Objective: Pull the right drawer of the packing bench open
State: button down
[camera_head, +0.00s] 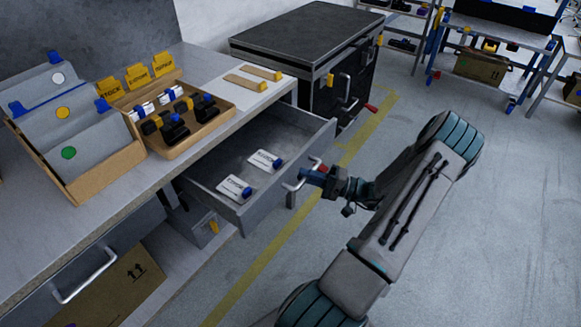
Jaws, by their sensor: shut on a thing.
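The packing bench (225,112) runs from the lower left to the upper middle. Its right drawer (262,205) is pulled out from under the top and stands open. Two white tags with blue clips, a far one (264,160) and a near one (234,187), lie inside on the drawer floor. My gripper (308,175) is at the drawer's front, shut on the silver bar handle (291,184). My gripper hides part of the handle. My arm reaches in from the lower right.
On the bench are a cardboard file box (108,172), a tray (214,122) of dark items and a white board (244,88). A left drawer handle (84,277) shows below. A dark cabinet (310,45) stands behind the drawer. Floor at right is clear.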

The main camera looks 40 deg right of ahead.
jog(key=shift+s+d, duration=0.3)
jog(key=shift+s, duration=0.6)
jog(key=shift+s+d, duration=0.3)
jog(key=shift+s, duration=0.55)
jog(key=c, duration=1.4)
grip_release()
jog(key=b+v, duration=0.1)
jog(key=v, duration=1.2)
jog(key=shift+s+d, duration=0.25)
jog(key=shift+d, duration=0.05)
jog(key=shift+f, duration=0.15)
